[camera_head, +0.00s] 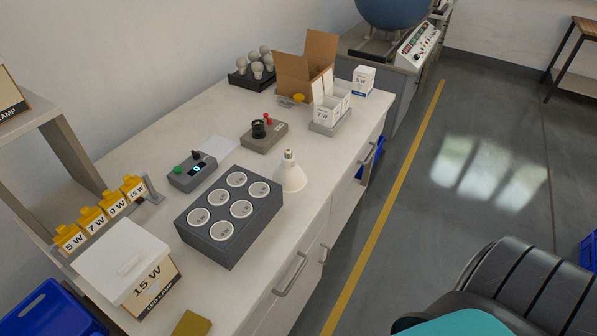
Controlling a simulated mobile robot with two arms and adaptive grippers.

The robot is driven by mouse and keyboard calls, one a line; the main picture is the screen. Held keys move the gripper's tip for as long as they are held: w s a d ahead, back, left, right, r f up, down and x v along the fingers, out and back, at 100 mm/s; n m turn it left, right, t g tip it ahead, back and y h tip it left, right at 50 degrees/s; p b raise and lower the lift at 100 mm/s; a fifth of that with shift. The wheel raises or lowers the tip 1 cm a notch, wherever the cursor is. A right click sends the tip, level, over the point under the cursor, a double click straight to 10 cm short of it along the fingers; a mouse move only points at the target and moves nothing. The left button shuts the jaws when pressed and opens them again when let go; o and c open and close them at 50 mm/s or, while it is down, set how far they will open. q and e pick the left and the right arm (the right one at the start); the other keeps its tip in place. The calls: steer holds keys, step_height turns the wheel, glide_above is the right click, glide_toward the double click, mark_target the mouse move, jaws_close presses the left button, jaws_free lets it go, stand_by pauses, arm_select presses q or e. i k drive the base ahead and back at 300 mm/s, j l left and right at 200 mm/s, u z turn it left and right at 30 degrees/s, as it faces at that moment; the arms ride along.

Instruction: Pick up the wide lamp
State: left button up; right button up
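The wide lamp (290,175) is a white, cone-shaped bulb. It stands on the white bench top (330,160), wide end down and metal screw base up. It is just right of the grey block with several round sockets (230,255), near the bench's front edge. I cannot tell whether it touches the block. Nothing holds it. Neither of my grippers is in view.
Behind the lamp are a tester with a black socket (264,135), an open cardboard box (305,66) and a tray of small white boxes (330,115). A control box (192,172) and a 15 W carton (125,265) stand to the left.

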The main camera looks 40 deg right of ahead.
mark_target(289, 174)
steer(key=l+z, duration=0.7)
steer(key=i+l+z, duration=0.15)
steer(key=z, duration=0.2)
steer(key=l, duration=0.1)
